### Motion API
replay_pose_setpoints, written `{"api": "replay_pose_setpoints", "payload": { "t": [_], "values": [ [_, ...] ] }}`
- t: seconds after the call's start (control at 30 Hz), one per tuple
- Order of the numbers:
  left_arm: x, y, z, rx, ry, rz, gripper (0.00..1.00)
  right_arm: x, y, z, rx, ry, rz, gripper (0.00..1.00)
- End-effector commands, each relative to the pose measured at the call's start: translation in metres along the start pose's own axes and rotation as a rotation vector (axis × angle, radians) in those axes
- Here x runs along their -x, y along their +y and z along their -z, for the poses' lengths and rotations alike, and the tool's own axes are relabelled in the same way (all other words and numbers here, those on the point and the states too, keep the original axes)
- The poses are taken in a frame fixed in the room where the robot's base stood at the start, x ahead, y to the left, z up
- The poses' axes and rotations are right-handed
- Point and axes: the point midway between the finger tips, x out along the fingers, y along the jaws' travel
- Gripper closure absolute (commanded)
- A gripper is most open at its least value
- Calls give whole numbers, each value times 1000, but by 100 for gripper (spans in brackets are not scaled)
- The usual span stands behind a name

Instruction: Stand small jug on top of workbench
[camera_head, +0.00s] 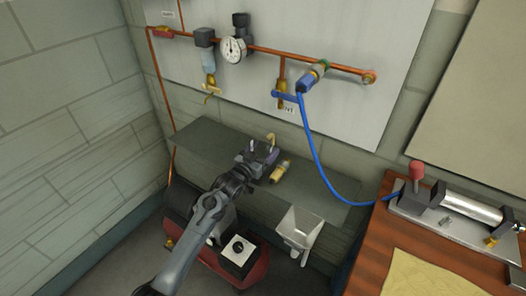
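The workbench (362,268) has a brown wooden top at the lower right. My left gripper (262,152) reaches in from the bottom over the dark grey shelf, well left of the workbench. Its fingers point away from the camera, and I cannot tell whether they are open or shut. A brass spout-like piece (270,138) shows just behind it, and the gripper hides what it belongs to. A small yellow and dark cylinder (281,171) lies beside the gripper. A pale grey open vessel (301,228) is below the shelf's front edge; I cannot tell whether it is the small jug. My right gripper is out of view.
The dark shelf (205,140) runs along the back wall. A blue hose (318,150) hangs from the copper pipe (310,59) to a cylinder device (470,207) on the workbench. A beige cloth (425,276) covers the workbench's front. A red tank (262,268) stands below.

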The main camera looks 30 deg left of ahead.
Motion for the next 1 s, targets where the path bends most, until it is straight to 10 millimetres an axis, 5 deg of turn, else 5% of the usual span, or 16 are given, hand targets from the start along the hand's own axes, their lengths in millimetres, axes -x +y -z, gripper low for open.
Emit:
{"api": "replay_pose_setpoints", "payload": {
  "t": [0.13,0.53,1.0],
  "values": [
    [0,0,-1,0,-1,0,0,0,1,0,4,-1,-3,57],
    [5,0,3,0,-4,0,0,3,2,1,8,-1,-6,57],
    [81,0,4,0,-4,0,0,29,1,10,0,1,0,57]
  ]
}}
